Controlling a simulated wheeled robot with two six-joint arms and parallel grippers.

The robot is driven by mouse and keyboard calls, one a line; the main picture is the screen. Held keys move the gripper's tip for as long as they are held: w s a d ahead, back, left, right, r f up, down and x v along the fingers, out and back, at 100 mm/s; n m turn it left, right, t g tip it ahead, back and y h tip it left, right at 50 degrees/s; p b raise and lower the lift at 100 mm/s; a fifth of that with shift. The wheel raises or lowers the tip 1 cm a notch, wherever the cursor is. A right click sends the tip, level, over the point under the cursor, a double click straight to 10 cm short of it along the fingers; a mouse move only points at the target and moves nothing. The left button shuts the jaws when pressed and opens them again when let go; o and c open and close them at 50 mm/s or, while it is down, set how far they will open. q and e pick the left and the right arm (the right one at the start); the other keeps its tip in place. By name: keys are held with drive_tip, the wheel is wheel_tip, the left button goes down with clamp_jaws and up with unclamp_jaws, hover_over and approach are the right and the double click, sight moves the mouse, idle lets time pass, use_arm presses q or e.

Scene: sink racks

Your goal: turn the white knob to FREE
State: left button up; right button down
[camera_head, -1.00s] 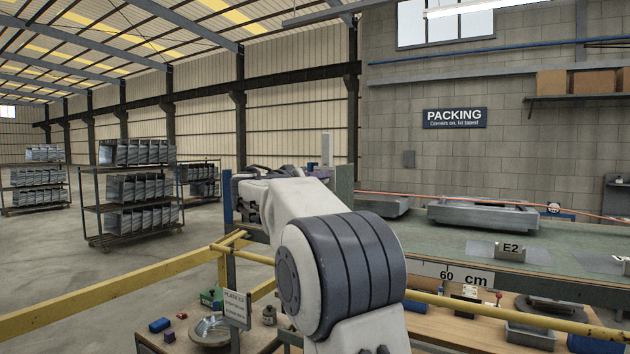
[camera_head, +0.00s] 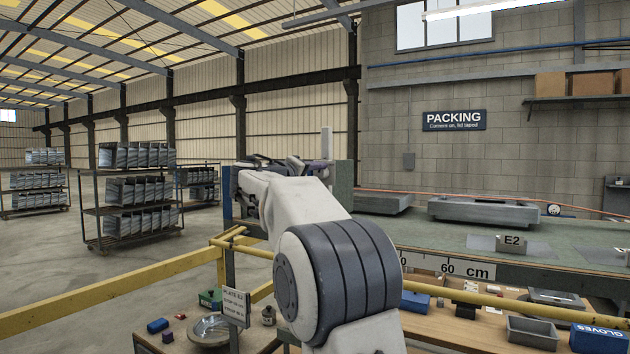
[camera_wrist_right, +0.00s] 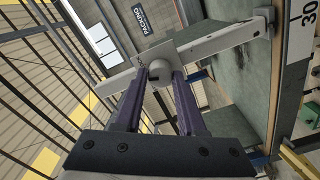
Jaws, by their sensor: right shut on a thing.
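In the right wrist view, the white knob (camera_wrist_right: 159,80) sits between the purple fingertips of my right gripper (camera_wrist_right: 160,88), which is shut on it. Behind the knob is a pale square plate on a long light bar that runs slantwise across the view. No FREE marking can be read, and the knob's pointing direction cannot be told. In the head view my right gripper (camera_head: 318,165) is mostly hidden behind my own wrist and forearm, near an upright grey bar (camera_head: 326,145); the knob is hidden there. My left gripper is not in view.
A green bench (camera_head: 450,238) with a scale strip and grey metal parts extends right. Yellow rails (camera_head: 110,288) cross in front. A lower wooden table holds trays and a blue gloves box (camera_head: 597,338). Racks (camera_head: 130,195) stand at left on open floor.

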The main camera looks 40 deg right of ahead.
drive_tip(key=n, duration=0.5)
drive_tip(key=shift+n, duration=0.4)
drive_tip(key=n, duration=0.3)
drive_tip(key=shift+f+n+p, duration=0.1)
drive_tip(key=shift+n+p, duration=0.3)
drive_tip(key=shift+n, duration=1.5)
drive_tip(key=c, duration=0.5)
unclamp_jaws()
drive_tip(key=b+v, duration=0.4)
drive_tip(key=v, duration=0.6)
drive_tip(key=shift+a+b, duration=0.2)
drive_tip(key=shift+b, duration=0.2)
